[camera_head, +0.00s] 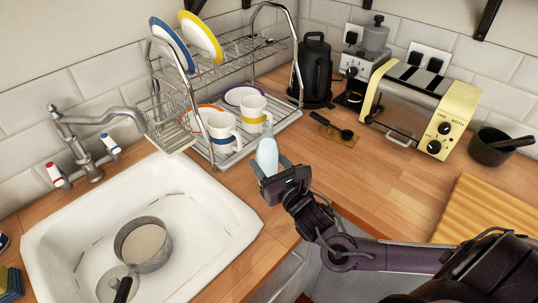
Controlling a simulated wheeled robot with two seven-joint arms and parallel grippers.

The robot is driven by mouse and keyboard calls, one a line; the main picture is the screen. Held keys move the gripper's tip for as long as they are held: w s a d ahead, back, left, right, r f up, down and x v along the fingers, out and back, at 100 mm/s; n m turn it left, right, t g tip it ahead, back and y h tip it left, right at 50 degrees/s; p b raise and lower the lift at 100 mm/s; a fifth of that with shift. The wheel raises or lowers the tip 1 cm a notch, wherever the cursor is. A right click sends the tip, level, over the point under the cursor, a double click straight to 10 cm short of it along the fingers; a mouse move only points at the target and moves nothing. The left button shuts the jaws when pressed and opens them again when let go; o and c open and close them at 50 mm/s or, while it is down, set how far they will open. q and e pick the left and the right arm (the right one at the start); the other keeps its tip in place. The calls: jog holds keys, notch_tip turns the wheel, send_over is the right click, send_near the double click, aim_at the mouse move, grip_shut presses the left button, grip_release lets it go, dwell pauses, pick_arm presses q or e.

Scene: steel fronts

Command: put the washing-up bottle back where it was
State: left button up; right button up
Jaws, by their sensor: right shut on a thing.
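The washing-up bottle (267,153) is pale blue and shows upright in the head view, near the front edge of the dish rack and to the right of the sink. My right gripper (272,171) is shut on its lower part, which the jaws partly hide. I cannot tell whether its base touches the wooden worktop. My left gripper is not in view.
The dish rack (292,52) with plates and mugs stands just behind the bottle. The white sink (215,262) holds a saucepan (143,244).

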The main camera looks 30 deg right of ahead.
aim_at(269, 172)
jog(key=shift+f, duration=1.4)
jog(key=shift+f, duration=0.1)
jog(key=o, duration=1.2)
jog(key=shift+f, duration=0.1)
jog(key=shift+c, duration=0.2)
jog(key=s, duration=0.6)
jog(key=s+b, duration=0.1)
jog(key=s, duration=0.5)
jog(key=shift+d+r, duration=0.1)
jog(key=shift+r, duration=0.1)
